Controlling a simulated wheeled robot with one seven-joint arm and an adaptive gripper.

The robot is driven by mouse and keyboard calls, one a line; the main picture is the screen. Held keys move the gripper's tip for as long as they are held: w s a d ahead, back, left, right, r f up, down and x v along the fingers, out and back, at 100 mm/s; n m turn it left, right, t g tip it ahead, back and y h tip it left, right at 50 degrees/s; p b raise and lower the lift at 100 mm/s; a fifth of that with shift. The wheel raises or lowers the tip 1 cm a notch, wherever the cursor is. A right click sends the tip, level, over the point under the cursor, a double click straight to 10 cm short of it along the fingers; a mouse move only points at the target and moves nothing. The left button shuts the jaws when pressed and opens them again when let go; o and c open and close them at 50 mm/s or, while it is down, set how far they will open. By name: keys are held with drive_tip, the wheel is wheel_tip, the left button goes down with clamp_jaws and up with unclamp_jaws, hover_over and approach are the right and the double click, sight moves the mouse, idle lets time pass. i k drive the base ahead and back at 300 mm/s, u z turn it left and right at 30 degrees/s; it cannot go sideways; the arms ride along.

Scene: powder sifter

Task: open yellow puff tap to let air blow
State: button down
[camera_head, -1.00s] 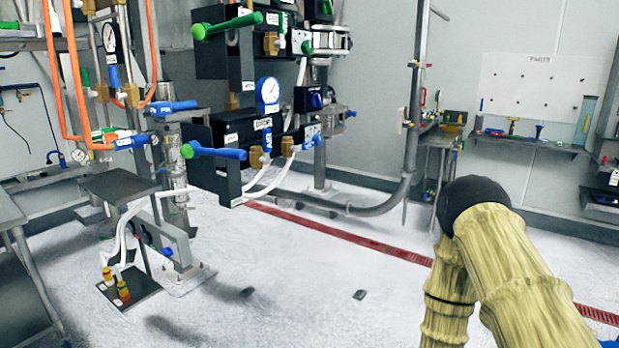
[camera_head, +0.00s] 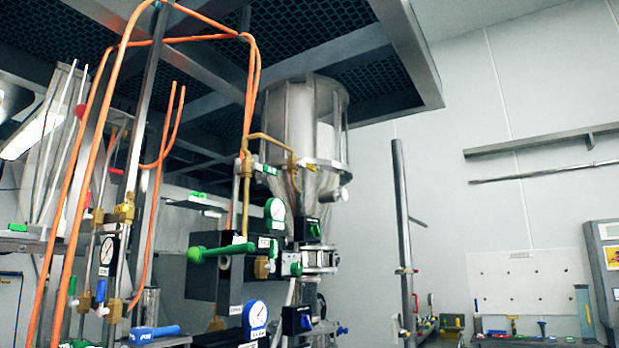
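I cannot make out a yellow puff tap for certain in this view. Taps that show clearly are a green-handled one (camera_head: 222,250) on a dark block at the middle and a blue-handled one (camera_head: 155,334) at the bottom edge. Brass-yellow fittings (camera_head: 125,208) sit on the piping at the left. They are too small to tell whether any is the tap. My gripper is not in view, and no part of my arm shows.
A clear-sided hopper (camera_head: 303,125) hangs under a dark mesh platform (camera_head: 400,45). Orange hoses (camera_head: 95,180) run down at the left. Round gauges (camera_head: 275,209) stand by the valves. A grey post (camera_head: 403,230) is right of centre. Floor is out of view.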

sight(308, 165)
drive_tip(key=u, duration=0.5)
drive_tip(key=k, duration=0.6)
drive_tip(key=u, duration=0.9)
drive_tip(key=i, duration=0.75)
drive_tip(key=z, duration=0.55)
drive_tip(key=i, duration=0.65)
drive_tip(key=z, duration=0.7)
